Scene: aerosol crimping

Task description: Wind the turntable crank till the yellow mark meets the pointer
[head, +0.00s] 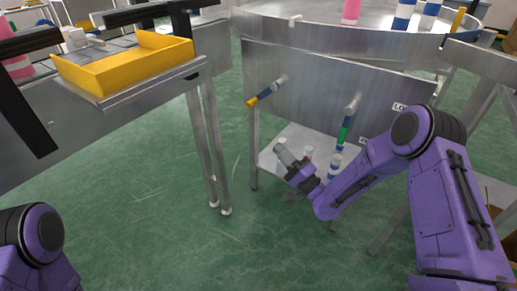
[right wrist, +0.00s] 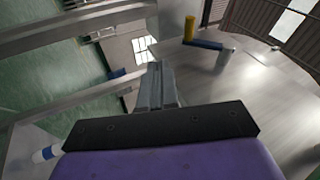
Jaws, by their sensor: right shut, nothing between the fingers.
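A crank with a silver shaft, blue arm and yellow knob (head: 251,102) sticks out of the metal panel under the round turntable (head: 330,32). In the right wrist view its yellow knob (right wrist: 190,28) and blue arm stand beyond the fingers. A second crank (head: 345,128), with a green grip, is further right on the panel. My right gripper (head: 283,149) is shut and empty, below and between the two cranks, touching neither. Its closed fingers (right wrist: 156,88) show in the right wrist view. I cannot make out the yellow mark or the pointer for certain. My left gripper is out of view.
Pink and blue-white cans (head: 402,14) stand on the turntable. More cans (head: 335,165) stand on a low shelf (head: 268,158) behind my right gripper. A bench with a yellow tray (head: 125,66) is at left. Green floor (head: 150,200) is open between bench and machine.

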